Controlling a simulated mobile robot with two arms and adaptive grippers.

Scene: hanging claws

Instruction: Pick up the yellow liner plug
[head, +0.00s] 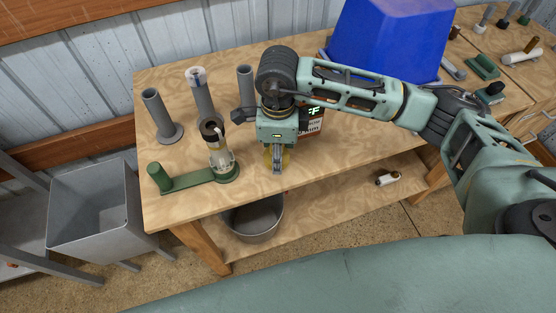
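A small patch of yellow (286,158), which looks like the yellow liner plug, shows at both sides of my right gripper's fingers. The gripper hides most of it, so its full shape and whether it rests on the wooden table cannot be told. My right gripper (276,164) points down over the table's front part, left of the blue bin. Its fingers are seen edge-on, so I cannot tell whether they are open or shut on the yellow thing. My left gripper is not in view.
A green holder with a clear cup (221,166) stands left of my gripper. Grey tubes on round bases (157,112) stand behind it. A large blue bin (385,45) stands at back right. A metal bowl (254,218) sits on the lower shelf. A grey bin (95,215) stands left.

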